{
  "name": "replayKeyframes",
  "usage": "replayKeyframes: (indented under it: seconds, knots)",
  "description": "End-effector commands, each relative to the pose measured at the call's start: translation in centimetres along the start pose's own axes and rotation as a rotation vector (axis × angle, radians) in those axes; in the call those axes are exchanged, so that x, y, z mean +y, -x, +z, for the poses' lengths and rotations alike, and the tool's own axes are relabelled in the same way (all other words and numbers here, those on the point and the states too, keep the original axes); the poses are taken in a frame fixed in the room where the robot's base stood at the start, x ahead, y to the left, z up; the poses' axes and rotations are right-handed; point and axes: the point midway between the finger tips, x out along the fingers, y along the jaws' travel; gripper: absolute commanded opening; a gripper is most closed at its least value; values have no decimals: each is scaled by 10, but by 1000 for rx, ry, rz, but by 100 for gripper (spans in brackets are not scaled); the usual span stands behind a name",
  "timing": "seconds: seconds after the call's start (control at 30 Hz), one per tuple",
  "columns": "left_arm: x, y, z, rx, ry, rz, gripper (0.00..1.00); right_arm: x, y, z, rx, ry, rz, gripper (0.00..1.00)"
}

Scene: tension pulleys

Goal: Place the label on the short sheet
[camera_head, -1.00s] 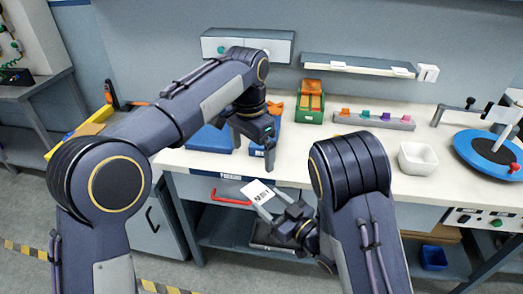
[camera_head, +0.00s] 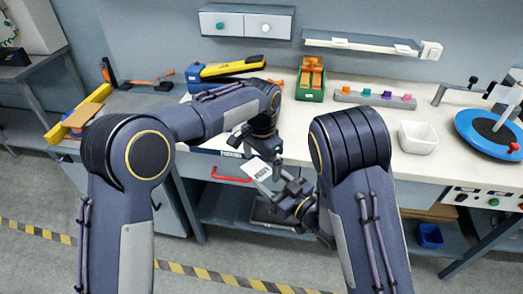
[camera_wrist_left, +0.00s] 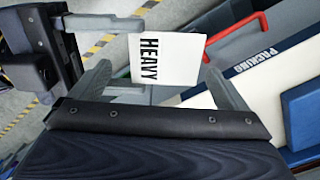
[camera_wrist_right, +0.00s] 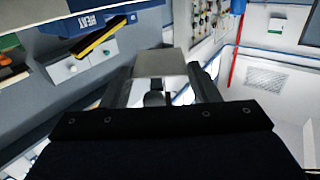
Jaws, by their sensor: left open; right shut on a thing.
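The label (camera_head: 258,168) is a white card printed "HEAVY", held in front of the table's front edge. My right gripper (camera_head: 280,184) is shut on it. The label's back (camera_wrist_right: 165,62) fills the space between the fingers in the right wrist view. My left gripper (camera_head: 262,150) is open at the label's far side. In the left wrist view the label (camera_wrist_left: 170,60) lies between the open fingers (camera_wrist_left: 160,88), with a gap at the left finger; contact at the right finger is unclear. I cannot tell which thing is the short sheet.
A green bin with orange parts (camera_head: 311,80), a rack of coloured pieces (camera_head: 375,98), a white bowl (camera_head: 418,138) and a blue disc (camera_head: 490,132) stand on the table. A yellow-black tool (camera_head: 232,66) lies at the back left. A shelf (camera_head: 360,42) holds white cards.

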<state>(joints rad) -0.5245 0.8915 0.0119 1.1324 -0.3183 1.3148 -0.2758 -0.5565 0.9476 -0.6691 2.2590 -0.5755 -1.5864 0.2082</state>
Motion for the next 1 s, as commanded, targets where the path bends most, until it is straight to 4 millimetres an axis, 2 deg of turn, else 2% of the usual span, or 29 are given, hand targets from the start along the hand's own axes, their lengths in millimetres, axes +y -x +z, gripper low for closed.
replayKeyframes:
  seconds: [0.37, 0.7, 0.8, 0.83, 1.0]
  knots:
    - [0, -5, 0, 0, 0, 0, 95, 0, 0, 0, 0, 0, 0, 34]
    - [2, -5, 0, 0, -3, 3, 51, 0, 0, 0, 0, 0, 1, 34]
    - [3, -4, 0, -1, -4, 6, 49, 0, 0, 0, 0, 1, 1, 34]
    - [4, -4, 0, -1, -4, 6, 49, 0, 0, 0, 0, 1, 1, 56]
    - [2, -5, 0, -1, -3, 4, 49, 0, 0, 0, 0, 1, 1, 79]
